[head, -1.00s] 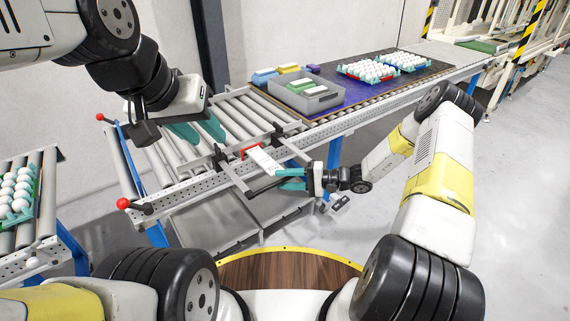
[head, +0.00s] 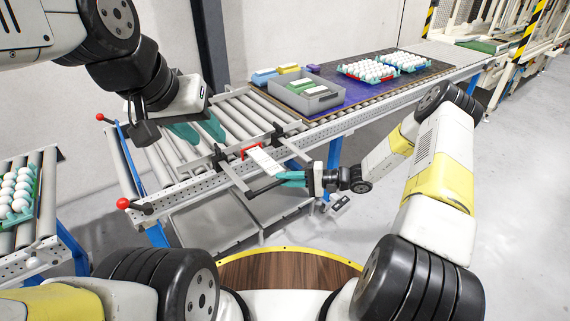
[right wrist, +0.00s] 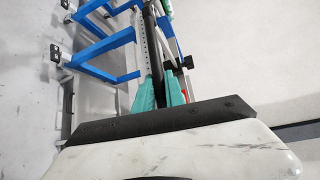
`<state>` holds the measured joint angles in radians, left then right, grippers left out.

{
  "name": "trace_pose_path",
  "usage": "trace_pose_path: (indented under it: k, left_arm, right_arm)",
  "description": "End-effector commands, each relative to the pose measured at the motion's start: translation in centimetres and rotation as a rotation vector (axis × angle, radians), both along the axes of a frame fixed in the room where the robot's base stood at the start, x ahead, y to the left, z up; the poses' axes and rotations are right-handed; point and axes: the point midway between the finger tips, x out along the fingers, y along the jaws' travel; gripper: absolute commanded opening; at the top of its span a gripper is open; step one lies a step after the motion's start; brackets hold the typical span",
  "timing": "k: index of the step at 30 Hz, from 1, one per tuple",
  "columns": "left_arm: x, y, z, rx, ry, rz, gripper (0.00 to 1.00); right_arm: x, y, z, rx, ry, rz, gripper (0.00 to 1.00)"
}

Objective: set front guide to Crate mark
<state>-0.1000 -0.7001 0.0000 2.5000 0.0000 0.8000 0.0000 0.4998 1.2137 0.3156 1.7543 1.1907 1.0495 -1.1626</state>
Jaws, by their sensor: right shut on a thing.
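The front guide's dark rail (head: 266,187) lies along the near side of the roller conveyor, carried on two grey cross bars (head: 232,176). A white scale strip (head: 266,161) with a red bracket (head: 251,151) sits between the bars; its marks are too small to read. My right gripper (head: 291,180) is shut on the rail near its right end. In the right wrist view the dark rail (right wrist: 152,45) runs between the teal fingers (right wrist: 160,92). My left gripper (head: 199,131) is open and empty above the rollers.
A grey crate (head: 318,103) with items inside stands on the conveyor. Egg trays (head: 368,72) sit beyond it on a dark blue surface. More eggs (head: 18,190) stand on rollers at far left. Blue legs (head: 334,154) stand near my right gripper.

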Motion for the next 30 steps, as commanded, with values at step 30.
trace_pose_path:
  k: [30]
  left_arm:
    - [0.0, 0.0, 0.0, 0.000, 0.000, 0.000, 0.36]
  right_arm:
    - [4.8, 3.4, -0.1, -0.002, -0.004, 0.000, 0.00]
